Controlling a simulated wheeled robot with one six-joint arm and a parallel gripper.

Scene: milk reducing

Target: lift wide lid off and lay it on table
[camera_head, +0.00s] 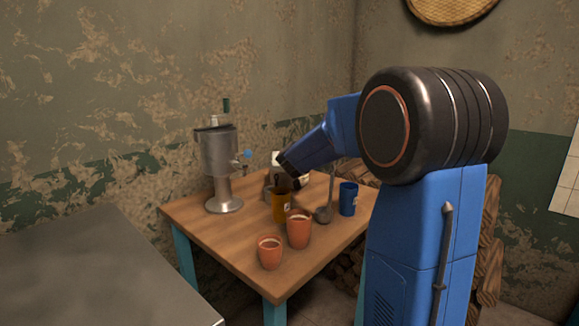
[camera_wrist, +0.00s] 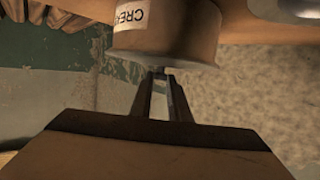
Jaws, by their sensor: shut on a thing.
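In the wrist view a brown crock (camera_wrist: 185,35) with a white label reading "CREA…" hangs upside down in the picture. Its wide lid (camera_wrist: 165,62) is the rounded end facing me. The fingertips of my gripper (camera_wrist: 160,72) are closed together on the lid's small knob at its centre. I see no clear gap between lid and crock. In the head view my dark wrist reaches down over the back of the table, and the crock, lid and fingertips are mostly hidden behind my wrist and a yellow-brown mug (camera_head: 281,206).
The wooden table (camera_head: 240,245) holds a metal separator (camera_head: 218,150) on the left, two orange cups (camera_head: 299,229) in front, a ladle (camera_head: 323,214) and a blue mug (camera_head: 348,199) on the right. The front left of the table is bare. A grey surface (camera_head: 90,265) stands at the left.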

